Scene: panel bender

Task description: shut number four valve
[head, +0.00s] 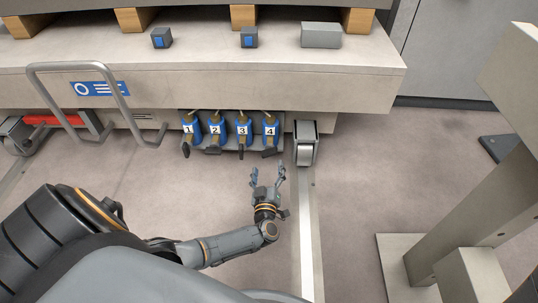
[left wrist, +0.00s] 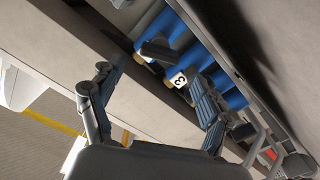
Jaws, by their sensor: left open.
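A row of blue valves numbered 1 to 4 hangs under the machine's bed in the head view. The number four valve (head: 270,129) is at the right end, with its dark lever (head: 268,153) below it, lying roughly sideways. My left gripper (head: 268,173) is open and empty, below and in front of the number four valve, fingers toward it and apart from it. In the left wrist view the open fingers (left wrist: 152,78) stand before the blue valves. The number three label (left wrist: 178,80) shows there; the number four label cannot be made out. My right gripper is out of view.
The number three valve (head: 242,130) is close beside valve four on the left. A grey roller-like block (head: 305,143) stands just to the right, above a pale floor strip (head: 306,230). The bed (head: 350,82) overhangs the valves. A bent metal rail (head: 128,103) is at the left.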

